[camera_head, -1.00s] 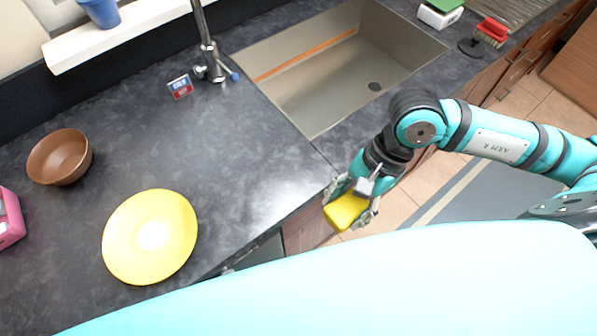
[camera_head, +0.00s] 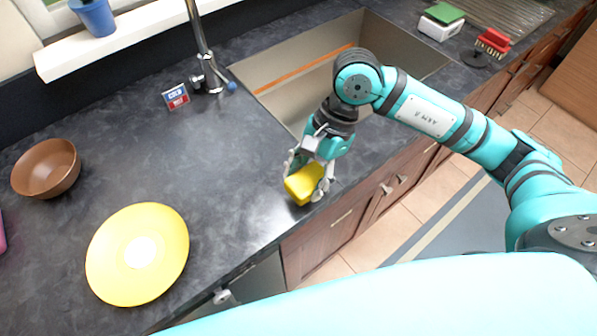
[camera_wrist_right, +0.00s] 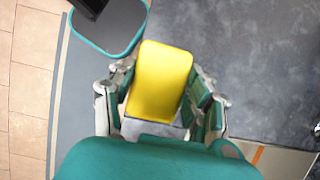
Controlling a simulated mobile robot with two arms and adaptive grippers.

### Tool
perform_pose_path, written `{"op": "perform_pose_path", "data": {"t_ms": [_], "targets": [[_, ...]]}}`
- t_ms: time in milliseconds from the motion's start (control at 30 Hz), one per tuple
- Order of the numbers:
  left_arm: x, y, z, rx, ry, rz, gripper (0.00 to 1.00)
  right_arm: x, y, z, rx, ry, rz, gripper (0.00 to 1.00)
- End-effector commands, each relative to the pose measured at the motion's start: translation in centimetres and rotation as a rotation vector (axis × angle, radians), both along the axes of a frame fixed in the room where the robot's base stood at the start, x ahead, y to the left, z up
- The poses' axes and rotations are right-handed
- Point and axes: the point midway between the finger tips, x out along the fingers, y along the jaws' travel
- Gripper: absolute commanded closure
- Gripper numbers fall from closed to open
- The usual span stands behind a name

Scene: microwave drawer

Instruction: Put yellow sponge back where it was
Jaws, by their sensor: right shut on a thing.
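The yellow sponge (camera_head: 303,187) is a block held between the fingers of my right gripper (camera_head: 308,178) over the front edge of the dark counter, below the sink. In the right wrist view the sponge (camera_wrist_right: 160,82) sits between the two fingers of the right gripper (camera_wrist_right: 162,98), which is shut on it. I cannot tell whether its underside touches the counter. My left gripper is not in view.
The sink (camera_head: 296,102) lies behind my right arm. A white box with a green top (camera_head: 443,22) and a red brush (camera_head: 493,42) stand at the far right. A yellow plate (camera_head: 115,270), brown bowl (camera_head: 46,168) and small sign (camera_head: 175,97) are on the counter. The counter's middle is clear.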

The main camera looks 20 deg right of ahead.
Motion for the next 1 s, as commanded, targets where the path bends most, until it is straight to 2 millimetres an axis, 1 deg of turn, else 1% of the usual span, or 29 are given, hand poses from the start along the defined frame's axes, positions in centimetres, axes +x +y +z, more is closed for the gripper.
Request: {"op": "perform_pose_path", "data": {"t_ms": [33,100,200,267,500,533,767,933,967,1000], "targets": [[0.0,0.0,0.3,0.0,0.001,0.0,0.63,0.9,0.5,0.1,0.002,0.002,0.0,0.75],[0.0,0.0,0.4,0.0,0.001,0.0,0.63,1.8,0.8,-0.1,0.001,0.001,0.0,0.75],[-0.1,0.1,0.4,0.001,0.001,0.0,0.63,2.4,1.0,-0.3,0.0,0.001,0.002,0.75],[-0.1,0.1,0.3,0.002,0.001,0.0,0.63,2.5,1.0,-0.6,0.0,0.001,0.002,0.75],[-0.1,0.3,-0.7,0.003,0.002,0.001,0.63,2.4,1.0,-3.7,0.0,0.004,0.002,0.75],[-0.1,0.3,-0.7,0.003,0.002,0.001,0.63,2.5,1.0,-3.9,-0.001,0.003,0.001,0.75],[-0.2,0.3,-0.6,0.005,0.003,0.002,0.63,2.5,1.0,-3.9,-0.001,0.0,0.001,0.75],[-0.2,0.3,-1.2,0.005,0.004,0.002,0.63,2.5,1.0,-4.3,-0.001,0.0,0.001,0.75],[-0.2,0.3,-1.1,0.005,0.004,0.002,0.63,2.5,1.0,-4.2,-0.001,0.0,0.001,0.47],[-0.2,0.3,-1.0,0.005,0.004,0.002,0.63,2.5,1.0,-4.1,-0.001,0.0,0.001,0.42]]}}
